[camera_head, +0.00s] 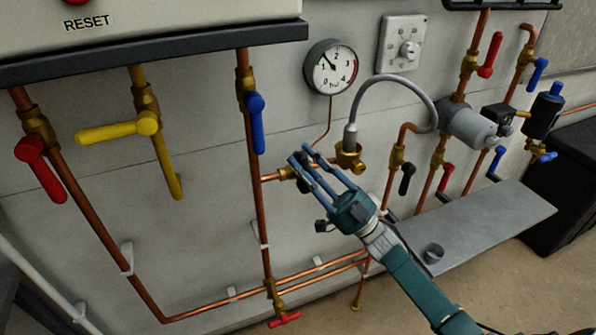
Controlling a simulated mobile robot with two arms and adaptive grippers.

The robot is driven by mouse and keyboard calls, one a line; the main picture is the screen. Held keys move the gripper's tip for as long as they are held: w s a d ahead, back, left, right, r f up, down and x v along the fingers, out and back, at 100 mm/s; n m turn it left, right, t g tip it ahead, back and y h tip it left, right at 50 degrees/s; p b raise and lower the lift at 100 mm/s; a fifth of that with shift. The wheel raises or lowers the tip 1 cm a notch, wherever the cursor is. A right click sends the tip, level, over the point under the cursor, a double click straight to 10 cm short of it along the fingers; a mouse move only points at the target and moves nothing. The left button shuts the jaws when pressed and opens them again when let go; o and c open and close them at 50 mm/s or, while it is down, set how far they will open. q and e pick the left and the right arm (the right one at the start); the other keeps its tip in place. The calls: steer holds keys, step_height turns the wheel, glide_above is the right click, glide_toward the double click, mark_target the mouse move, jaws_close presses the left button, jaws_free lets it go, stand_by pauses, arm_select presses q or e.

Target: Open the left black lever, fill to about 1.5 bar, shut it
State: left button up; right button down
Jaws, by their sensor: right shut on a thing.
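My right gripper (299,154) reaches in from the lower right to the left filling valve and is shut on the left black lever (303,185). The fingers cover most of that lever, so I cannot tell how far it is turned. The valve sits on a short copper branch between the left vertical pipe and a brass fitting (349,158). The round pressure gauge (331,67) above is unobstructed; its needle points up and left, between about 1 and 2. A second black lever (407,179) hangs down farther right, apart from the gripper. My left gripper is not in view.
A grey hose (410,86) arches from the brass fitting to the right pipework. Blue (257,122), yellow (118,130) and red (40,168) levers are at left.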

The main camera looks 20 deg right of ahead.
steer(key=shift+d+m+t+h+b, duration=0.4)
steer(key=shift+m+t+h, duration=0.2)
steer(key=shift+m+t, duration=0.45)
steer(key=shift+m, duration=0.25)
steer(key=c, duration=1.4)
jaws_free()
steer(key=shift+d, duration=0.1)
steer(key=shift+o, duration=0.2)
steer(key=v, duration=1.2)
